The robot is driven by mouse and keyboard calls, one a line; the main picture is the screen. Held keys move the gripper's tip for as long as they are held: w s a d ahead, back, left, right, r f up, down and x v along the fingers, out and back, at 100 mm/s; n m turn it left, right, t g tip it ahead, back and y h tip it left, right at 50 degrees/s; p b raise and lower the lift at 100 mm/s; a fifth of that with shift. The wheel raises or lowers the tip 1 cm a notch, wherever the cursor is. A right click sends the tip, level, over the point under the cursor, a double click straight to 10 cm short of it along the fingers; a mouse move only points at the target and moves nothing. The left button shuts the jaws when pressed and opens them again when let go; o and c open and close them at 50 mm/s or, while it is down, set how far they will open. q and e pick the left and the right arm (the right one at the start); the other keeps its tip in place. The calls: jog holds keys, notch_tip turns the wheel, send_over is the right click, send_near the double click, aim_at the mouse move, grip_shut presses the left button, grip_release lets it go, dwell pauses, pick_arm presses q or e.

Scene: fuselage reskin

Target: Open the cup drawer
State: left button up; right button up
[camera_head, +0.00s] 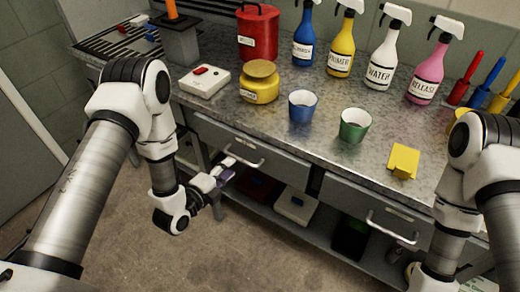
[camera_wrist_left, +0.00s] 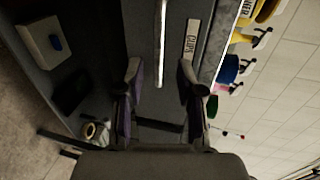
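The cup drawer is the left grey drawer (camera_head: 285,166) under the worktop, and its front looks flush and shut. Its bar handle (camera_head: 243,156) shows in the head view. In the left wrist view the handle (camera_wrist_left: 160,38) runs lengthwise beside a label (camera_wrist_left: 192,37) reading CUPS. My left gripper (camera_head: 226,170) is just below and left of the handle in the head view. In the left wrist view this gripper (camera_wrist_left: 160,76) is open, with the handle's end showing between its fingers; I cannot tell whether they touch it. My right gripper is out of view.
The worktop (camera_head: 320,110) carries a blue cup (camera_head: 302,105), a green cup (camera_head: 354,124), a yellow jar (camera_head: 259,82) and several spray bottles. A second drawer (camera_head: 375,205) is to the right. A lower shelf (camera_head: 322,222) holds boxes. The floor (camera_head: 200,255) in front is clear.

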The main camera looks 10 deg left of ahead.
aim_at(238, 158)
pick_arm(q)
jog(key=x, duration=0.6)
jog(key=shift+w+f+p, duration=0.1)
jog(key=shift+w+p, duration=0.2)
jog(key=shift+p, duration=0.1)
jog(key=shift+s+a, duration=0.15)
jog(key=shift+a, duration=0.1)
jog(key=shift+d, duration=0.1)
grip_shut()
